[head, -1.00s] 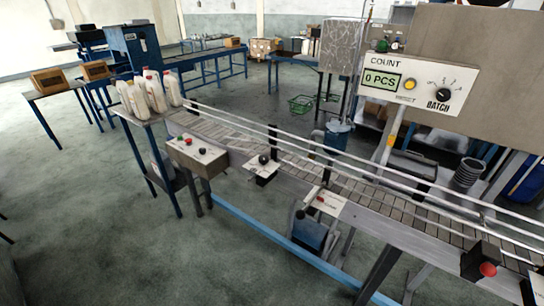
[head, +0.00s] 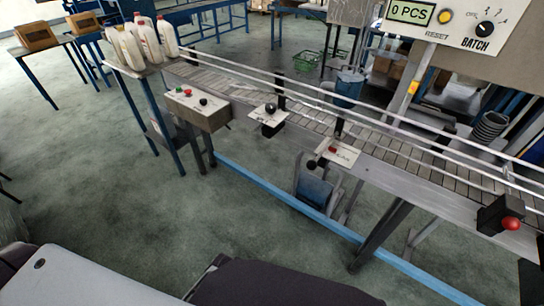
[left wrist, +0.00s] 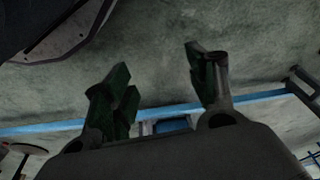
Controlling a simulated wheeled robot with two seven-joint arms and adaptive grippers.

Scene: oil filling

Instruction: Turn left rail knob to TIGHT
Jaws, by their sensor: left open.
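A round black knob (head: 270,108) sits on a small white plate beside a black post (head: 280,90) on the near side of the conveyor (head: 230,88). I take it for the left rail knob; its markings are too small to read. My left gripper (left wrist: 157,72) shows only in the left wrist view, with its two dark fingers spread apart and nothing between them. The floor and a blue bar lie beyond the fingers; no knob is clear there. My right gripper is in neither view.
A box with green, red and black controls (head: 198,105) is left of the knob. To its right are a labelled plate with a red knob (head: 333,150) and a black block with a red knob (head: 511,223). White bottles (head: 145,40) stand at the far left. Floor in front is clear.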

